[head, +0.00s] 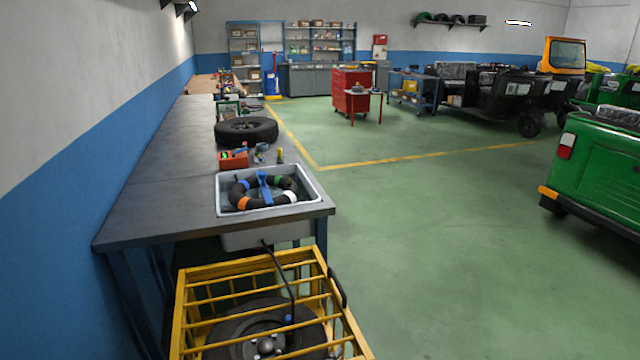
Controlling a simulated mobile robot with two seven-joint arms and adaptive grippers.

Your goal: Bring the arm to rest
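Neither of my grippers and no part of either arm shows in the head view. A long grey workbench (150,200) runs along the wall at the left. A metal sink basin (313,203) is set into its near end. A black ring-shaped tube (240,190) with coloured bands lies in the basin, with a blue piece across it. A yellow barred cage (185,300) stands on the floor at the near end of the bench. A dark wheel (225,330) sits inside the cage, partly hidden by the bars.
A tyre (246,131), a red box (234,160) and small tools lie on the bench. A black hose (285,270) runs from the basin down to the cage. A green vehicle (600,180) stands at the right. The green floor (430,230) between is clear.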

